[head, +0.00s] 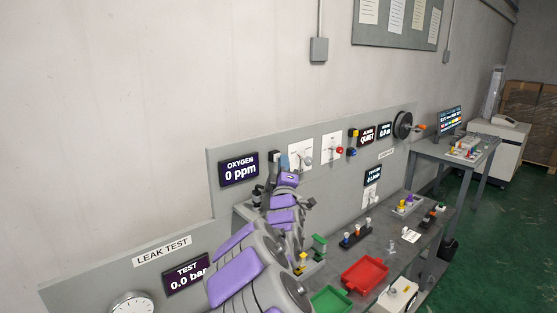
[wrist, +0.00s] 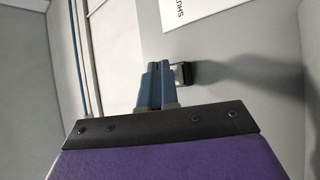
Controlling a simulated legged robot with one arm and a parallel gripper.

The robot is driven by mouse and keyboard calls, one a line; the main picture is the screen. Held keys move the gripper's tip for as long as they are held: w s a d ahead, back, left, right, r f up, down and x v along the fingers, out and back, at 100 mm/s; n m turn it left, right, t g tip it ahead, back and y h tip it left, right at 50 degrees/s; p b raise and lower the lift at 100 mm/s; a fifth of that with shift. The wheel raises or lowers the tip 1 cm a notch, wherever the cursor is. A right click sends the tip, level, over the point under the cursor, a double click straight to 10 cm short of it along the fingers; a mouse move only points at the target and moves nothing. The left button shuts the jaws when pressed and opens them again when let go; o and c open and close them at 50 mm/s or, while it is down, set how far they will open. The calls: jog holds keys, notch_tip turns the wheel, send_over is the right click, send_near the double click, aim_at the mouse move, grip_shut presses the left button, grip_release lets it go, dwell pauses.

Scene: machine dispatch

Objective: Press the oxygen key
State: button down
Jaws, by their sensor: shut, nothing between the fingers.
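The oxygen display (head: 239,170) on the grey wall panel reads "OXYGEN 0 ppm". A small dark block (head: 273,158) sits on the panel to its right, beside my fingertips. In the wrist view a dark, square-ended key (wrist: 182,75) stands out from the panel just right of my fingertips; I cannot read any label on it. My gripper (head: 284,161) is raised at the panel, its blue fingers closed together and empty in the wrist view (wrist: 154,82). The fingertips overlap the key's left edge in the picture; I cannot tell whether they touch it.
A white plate with a lever (head: 300,155) is close to the right of my gripper. A white label (wrist: 195,12) is above in the wrist view. Below, the bench holds a red tray (head: 365,275), a green tray (head: 331,300) and small parts. My arm hides part of the bench.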

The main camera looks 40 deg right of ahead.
jog(key=shift+s, duration=0.65)
jog(key=shift+s, duration=0.15)
jog(key=s, duration=0.4)
jog(key=shift+s+d, duration=0.2)
jog(key=shift+s, duration=0.2)
jog(key=shift+f+g, duration=0.1)
jog(key=shift+g, duration=0.2)
